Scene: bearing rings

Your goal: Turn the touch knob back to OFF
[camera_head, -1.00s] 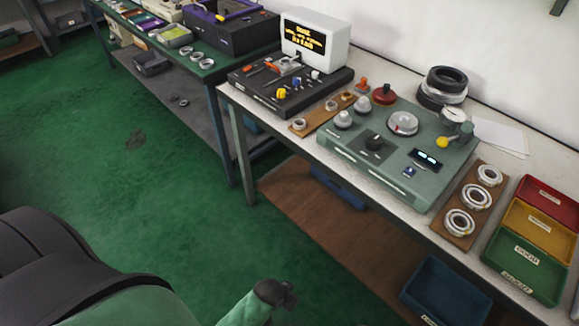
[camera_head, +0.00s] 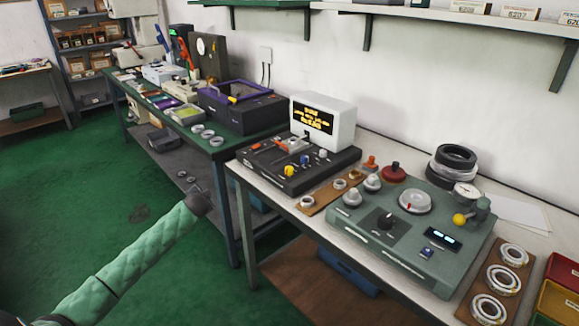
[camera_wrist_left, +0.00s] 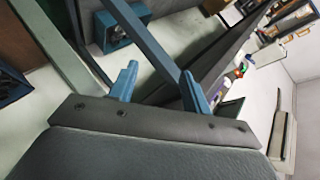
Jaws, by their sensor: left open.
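The green test unit (camera_head: 400,240) sits on the near bench and carries several controls. A black knob (camera_head: 386,220) is on a dark square plate at its front; I take it to be the touch knob, but its label and setting are too small to read. My left gripper (camera_head: 200,200) is out over the aisle, left of the near bench and well apart from the unit. In the left wrist view its two blue fingers (camera_wrist_left: 160,88) are spread with nothing between them. My right gripper is not in view.
A black panel (camera_head: 296,165) with a white display (camera_head: 322,120) stands left of the unit. A wooden board with several rings (camera_head: 502,280) lies to its right. The bench leg (camera_head: 240,225) is near my left gripper. The green floor is clear at left.

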